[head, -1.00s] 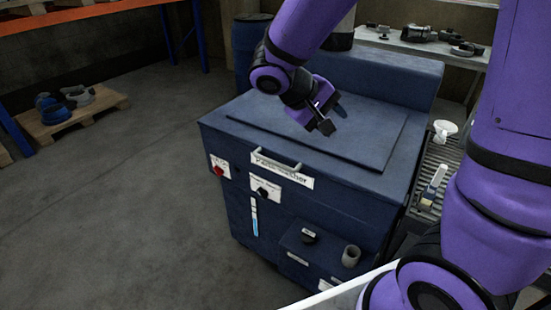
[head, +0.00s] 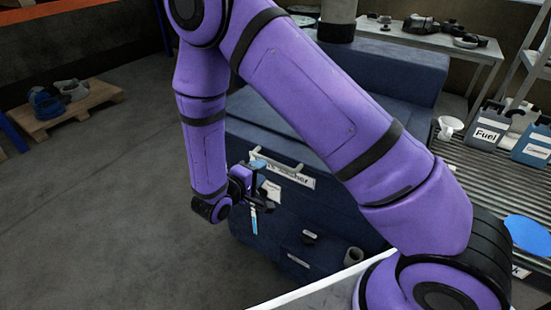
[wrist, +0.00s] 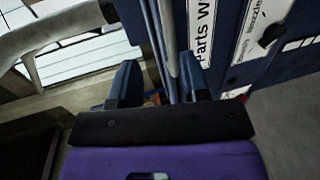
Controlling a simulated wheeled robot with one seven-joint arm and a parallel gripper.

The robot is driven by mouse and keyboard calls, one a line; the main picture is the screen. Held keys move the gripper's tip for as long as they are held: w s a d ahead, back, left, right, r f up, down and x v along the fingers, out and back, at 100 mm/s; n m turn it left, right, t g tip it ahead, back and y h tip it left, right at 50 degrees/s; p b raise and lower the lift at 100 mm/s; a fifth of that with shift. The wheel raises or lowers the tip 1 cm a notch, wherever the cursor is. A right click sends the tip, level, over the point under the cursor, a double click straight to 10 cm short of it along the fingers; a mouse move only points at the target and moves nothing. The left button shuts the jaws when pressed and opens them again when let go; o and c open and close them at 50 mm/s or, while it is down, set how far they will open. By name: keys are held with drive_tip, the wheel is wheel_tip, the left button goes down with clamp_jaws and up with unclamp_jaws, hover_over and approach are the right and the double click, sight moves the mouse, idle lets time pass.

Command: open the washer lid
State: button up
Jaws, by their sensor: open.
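The parts washer (head: 322,222) is a dark blue cabinet in the middle of the head view. Its lid (head: 256,114) looks shut, though my arm hides most of it. A grey bar handle (head: 281,161) runs along the top front edge above the white label. My gripper (head: 264,180) is open in front of the washer, just below the handle in the picture. In the wrist view a grey bar (wrist: 168,40), apparently the handle, shows between the fingers beside the washer label (wrist: 203,35). I cannot tell whether they touch.
A pallet with parts (head: 66,108) lies at the left. A roller conveyor (head: 480,175) with a fuel can (head: 487,127) stands at the right. A bench with parts (head: 430,42) is behind. The floor left of the washer is clear.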

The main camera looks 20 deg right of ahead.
drive_tip(key=x, duration=0.7)
drive_tip(key=f+x, duration=0.1)
drive_tip(key=x, duration=0.2)
drive_tip(key=shift+w+f, duration=0.15)
drive_tip(key=shift+w, duration=0.25)
drive_tip(key=shift+s+a, duration=0.1)
clamp_jaws()
